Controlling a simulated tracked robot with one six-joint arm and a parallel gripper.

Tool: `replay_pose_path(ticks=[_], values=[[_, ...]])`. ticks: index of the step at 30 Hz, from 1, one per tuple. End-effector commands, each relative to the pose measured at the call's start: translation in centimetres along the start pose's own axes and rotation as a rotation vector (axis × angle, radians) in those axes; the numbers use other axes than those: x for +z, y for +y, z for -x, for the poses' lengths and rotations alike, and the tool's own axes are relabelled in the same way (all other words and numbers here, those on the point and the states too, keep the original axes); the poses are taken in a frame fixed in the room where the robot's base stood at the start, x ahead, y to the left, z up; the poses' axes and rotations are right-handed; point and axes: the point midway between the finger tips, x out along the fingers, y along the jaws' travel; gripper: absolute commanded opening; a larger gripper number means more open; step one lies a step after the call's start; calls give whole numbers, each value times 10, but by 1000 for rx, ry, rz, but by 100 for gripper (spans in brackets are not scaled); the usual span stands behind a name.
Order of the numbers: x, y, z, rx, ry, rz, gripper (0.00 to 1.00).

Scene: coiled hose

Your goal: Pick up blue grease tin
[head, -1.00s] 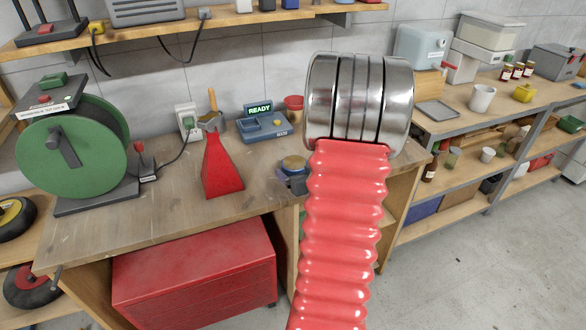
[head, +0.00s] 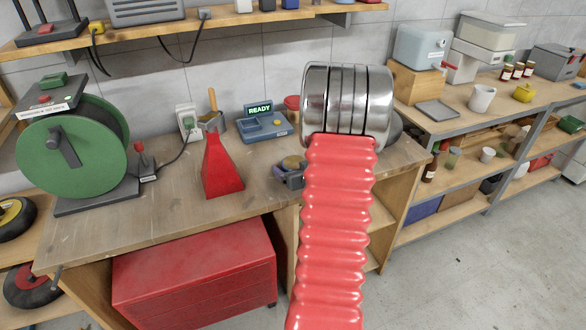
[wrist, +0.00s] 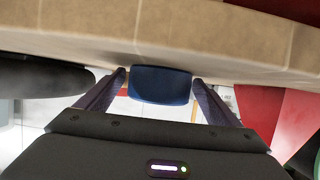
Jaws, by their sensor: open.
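The blue grease tin (head: 293,163) is a short round tin with a tan top, standing on the wooden bench just left of my arm. In the wrist view the blue tin (wrist: 160,86) sits between the two dark fingers of my gripper (wrist: 160,79). The fingers are open, one on each side of it, and any gaps at its sides look narrow. In the head view my gripper (head: 290,178) shows only as a small dark shape at the tin; my red ribbed arm hides the rest.
A red funnel-shaped can (head: 220,165) stands to the left of the tin. A blue device reading READY (head: 262,123) and a red cup (head: 292,103) are behind it. A dark rounded object (head: 396,127) shows right of my arm.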

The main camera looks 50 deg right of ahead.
Motion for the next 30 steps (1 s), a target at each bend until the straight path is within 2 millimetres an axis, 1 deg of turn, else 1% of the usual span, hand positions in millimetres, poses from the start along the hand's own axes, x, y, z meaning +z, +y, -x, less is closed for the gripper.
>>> replay_pose_path(ticks=[11,30], values=[[0,0,0,-1,-1,0,87],[0,0,0,-1,-1,0,42]])
